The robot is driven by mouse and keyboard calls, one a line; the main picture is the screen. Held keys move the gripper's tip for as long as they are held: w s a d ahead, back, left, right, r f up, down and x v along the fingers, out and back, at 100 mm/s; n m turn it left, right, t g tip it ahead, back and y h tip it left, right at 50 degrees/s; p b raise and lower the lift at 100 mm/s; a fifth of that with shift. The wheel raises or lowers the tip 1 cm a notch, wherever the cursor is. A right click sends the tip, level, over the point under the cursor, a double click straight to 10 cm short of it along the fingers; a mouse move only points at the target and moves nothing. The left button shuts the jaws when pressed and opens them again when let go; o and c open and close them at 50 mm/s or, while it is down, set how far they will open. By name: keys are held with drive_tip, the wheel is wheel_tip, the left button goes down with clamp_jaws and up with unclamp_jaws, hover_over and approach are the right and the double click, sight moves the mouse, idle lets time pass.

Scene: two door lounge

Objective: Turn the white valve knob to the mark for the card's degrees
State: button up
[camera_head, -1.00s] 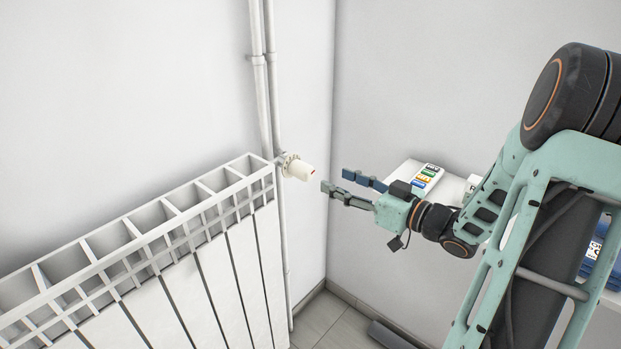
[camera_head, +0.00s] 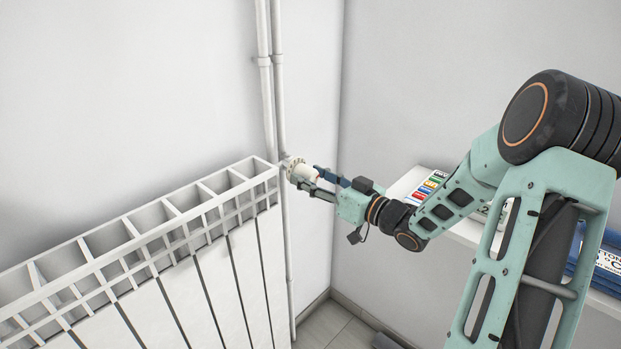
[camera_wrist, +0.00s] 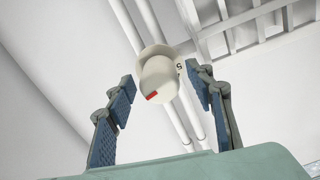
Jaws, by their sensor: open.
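The white valve knob (camera_head: 304,174) sits on the pipe at the right end of the radiator. In the wrist view the knob (camera_wrist: 159,80) shows a red mark on its rim and a dark character on the collar behind it. My gripper (camera_head: 312,181) is open at the knob. In the wrist view its fingers (camera_wrist: 164,92) stand on either side of the knob, with a gap on each side. The other marks on the collar are too small or hidden to read. A card with large dark print (camera_head: 484,209) stands on the shelf, partly hidden behind my arm.
The white radiator (camera_head: 190,250) fills the lower left, close to the knob. Two vertical pipes (camera_head: 271,75) run up the wall behind it. A shelf (camera_head: 462,232) on the right wall holds a colour-labelled chart (camera_head: 428,187) and blue items (camera_head: 601,255).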

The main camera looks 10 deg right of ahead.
drive_tip(key=shift+w, duration=0.15)
drive_tip(key=shift+c, duration=0.2)
drive_tip(key=c, duration=1.1)
